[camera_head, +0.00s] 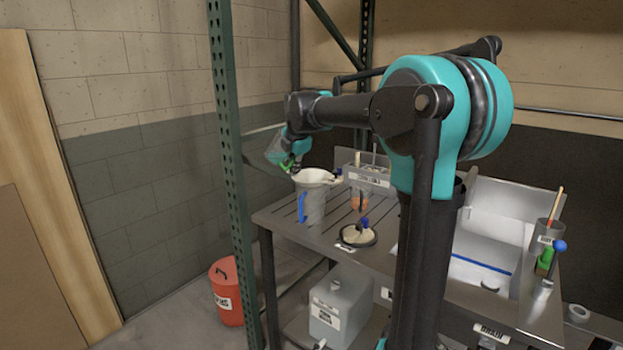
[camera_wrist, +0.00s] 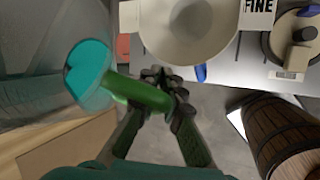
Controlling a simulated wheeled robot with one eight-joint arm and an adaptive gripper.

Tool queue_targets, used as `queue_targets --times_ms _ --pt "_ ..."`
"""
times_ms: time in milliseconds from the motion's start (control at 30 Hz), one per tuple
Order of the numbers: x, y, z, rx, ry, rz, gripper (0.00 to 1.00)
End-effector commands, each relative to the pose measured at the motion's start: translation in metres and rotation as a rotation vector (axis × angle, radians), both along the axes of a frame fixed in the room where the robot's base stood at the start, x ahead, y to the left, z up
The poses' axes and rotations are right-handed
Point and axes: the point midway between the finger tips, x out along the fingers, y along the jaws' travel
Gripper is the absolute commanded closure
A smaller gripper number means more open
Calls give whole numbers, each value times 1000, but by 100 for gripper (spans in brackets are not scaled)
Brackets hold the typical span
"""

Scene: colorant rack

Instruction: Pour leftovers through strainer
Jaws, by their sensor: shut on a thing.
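My gripper (camera_wrist: 163,90) is shut on the green handle (camera_wrist: 140,93) of a vessel. In the wrist view a round teal face (camera_wrist: 90,72) shows at the handle's left end; I cannot tell whether it is liquid or the vessel's inside. In the head view the vessel (camera_head: 275,149) looks clear and tilted, above and left of the strainer. The white strainer (camera_head: 315,175) sits on a pale container with a blue handle (camera_head: 302,207) at the bench's left. The strainer (camera_wrist: 232,42) shows close ahead in the wrist view, beside a "FINE" label. No stream is visible.
A round lid with a blue knob (camera_head: 358,236) lies on the metal bench (camera_head: 290,225). A green rack post (camera_head: 226,130) stands in front, left of the bench. A red bin (camera_head: 227,292) and a grey jug (camera_head: 340,305) stand lower. A wooden barrel (camera_wrist: 285,130) shows at right.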

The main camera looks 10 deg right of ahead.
Motion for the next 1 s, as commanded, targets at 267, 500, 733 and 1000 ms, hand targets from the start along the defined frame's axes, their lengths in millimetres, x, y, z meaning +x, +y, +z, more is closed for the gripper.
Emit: queue_targets --times_ms 267,500,733,1000 --pt "0 1 -2 35 -2 1 100" --pt "0 2 -5 67 -2 4 100" --pt "0 3 -7 98 -3 4 100" --pt "0 5 -16 135 -4 7 100"
